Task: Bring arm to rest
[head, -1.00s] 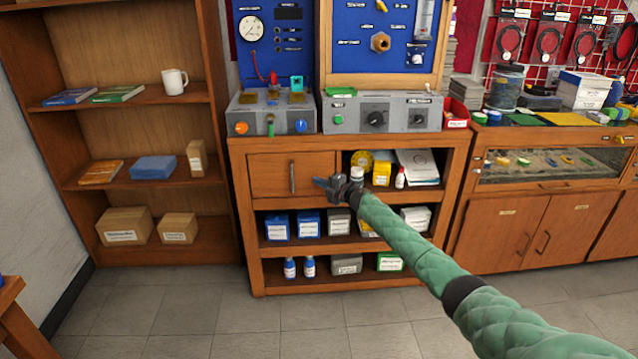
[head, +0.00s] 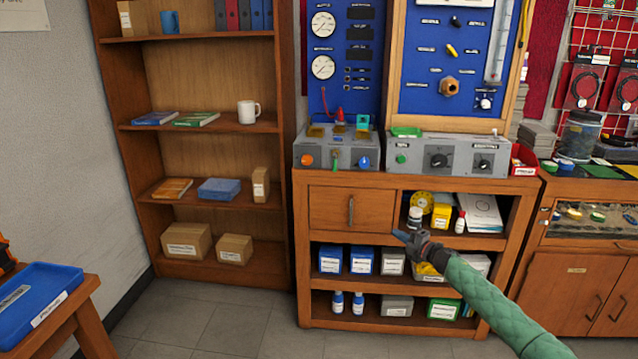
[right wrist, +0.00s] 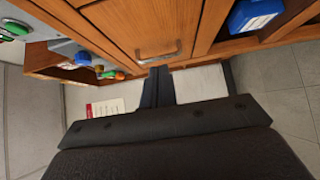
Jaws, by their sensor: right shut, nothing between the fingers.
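My right arm, in a green quilted sleeve, reaches in from the lower right of the head view. My right gripper (head: 402,238) is shut and empty in front of the wooden bench cabinet, just below and right of its closed door (head: 351,210). In the right wrist view the shut fingers (right wrist: 158,80) point toward the door's metal handle (right wrist: 160,54); I cannot tell how wide the gap is. My left gripper is not in view.
The bench's open shelves hold a white bottle (head: 415,217), blue boxes (head: 330,260) and several other packages. A bookcase (head: 205,125) stands left. A blue tray (head: 40,305) lies on a low wooden table at lower left. The floor between is clear.

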